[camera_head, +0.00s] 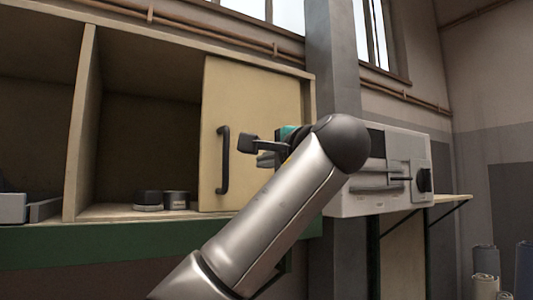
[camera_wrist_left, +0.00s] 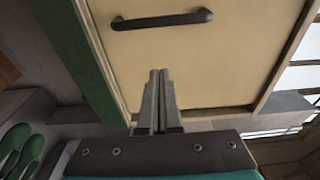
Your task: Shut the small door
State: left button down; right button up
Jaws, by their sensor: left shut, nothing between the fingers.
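A cream door panel (camera_head: 240,100) with a black bar handle (camera_head: 223,160) covers the right part of a wooden cabinet bay. The bay is open to its left. The panel (camera_wrist_left: 220,60) and handle (camera_wrist_left: 162,20) also show in the left wrist view. My left gripper (camera_head: 250,150) is in front of the panel, to the right of the handle. Its fingers are together and empty; they also show in the left wrist view (camera_wrist_left: 159,76), pointing at the panel, apart from the handle. I cannot tell whether they touch the panel. My right gripper is out of view.
Rolls (camera_head: 486,262) stand at lower right.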

aim_at(238, 163)
pick_arm(q)
jog(key=p+x, duration=0.2)
jog(key=x, duration=0.4)
jog(key=shift+a+r+p, duration=0.1)
jog(key=shift+r+p, duration=0.1)
jog(key=shift+p, duration=0.1)
jog(key=shift+s+a+f, duration=0.1)
jog(key=shift+s+a, duration=0.05)
jog(key=shift+s, duration=0.1)
jog(key=shift+s+a+f, duration=0.1)
jog(key=shift+s+a, duration=1)
jog(key=shift+s, duration=0.2)
